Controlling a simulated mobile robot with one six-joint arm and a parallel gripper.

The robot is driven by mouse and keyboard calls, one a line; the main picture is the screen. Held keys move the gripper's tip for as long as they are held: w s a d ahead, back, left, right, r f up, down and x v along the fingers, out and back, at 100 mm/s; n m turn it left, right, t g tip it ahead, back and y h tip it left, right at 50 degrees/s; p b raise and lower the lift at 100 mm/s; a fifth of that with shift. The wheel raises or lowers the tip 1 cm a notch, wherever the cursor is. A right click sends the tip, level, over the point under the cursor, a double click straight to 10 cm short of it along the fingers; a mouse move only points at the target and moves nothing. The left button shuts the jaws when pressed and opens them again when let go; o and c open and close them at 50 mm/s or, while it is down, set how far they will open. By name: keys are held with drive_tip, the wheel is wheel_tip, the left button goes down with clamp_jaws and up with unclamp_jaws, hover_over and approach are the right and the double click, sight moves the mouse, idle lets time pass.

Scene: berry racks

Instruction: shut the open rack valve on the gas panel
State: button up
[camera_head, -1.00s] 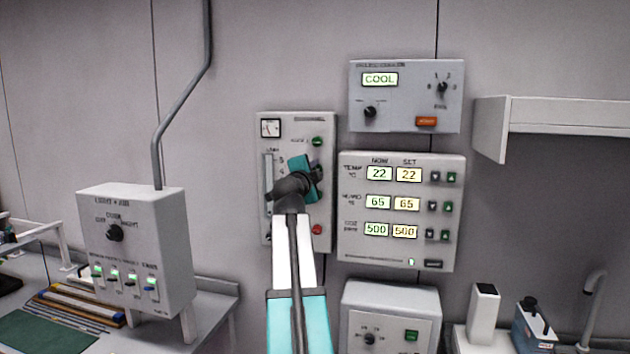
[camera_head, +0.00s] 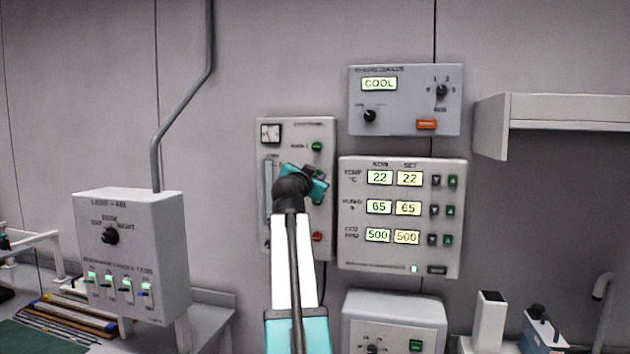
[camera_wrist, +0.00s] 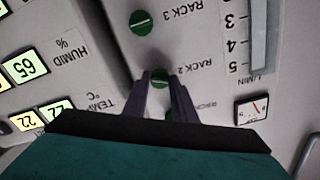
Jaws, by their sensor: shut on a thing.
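The gas panel (camera_head: 295,225) is a pale grey box on the wall with a gauge, a vertical flow scale, green valve knobs and a red knob. In the wrist view, which shows it upside down, my gripper (camera_wrist: 159,80) is shut on the green knob (camera_wrist: 159,75) by the label RACK 2. The round green RACK 3 knob (camera_wrist: 142,22) is clear of the fingers, its pale line nearly level. The RACK 1 knob (camera_head: 317,146) shows above my gripper in the head view. My wrist covers the middle of the panel there.
A display box (camera_head: 400,260) stands close to the panel's right, with a COOL box (camera_head: 405,120) above it. A light control box (camera_head: 130,255) is at left. A red knob (camera_head: 317,237) sits low on the gas panel.

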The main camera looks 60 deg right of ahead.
drive_tip(key=n, duration=0.5)
drive_tip(key=shift+f, duration=0.1)
idle(0.4)
drive_tip(key=o, duration=1)
drive_tip(key=shift+o, duration=0.2)
drive_tip(key=b+v, duration=0.2)
drive_tip(key=v, duration=1.2)
drive_tip(key=shift+d, duration=0.1)
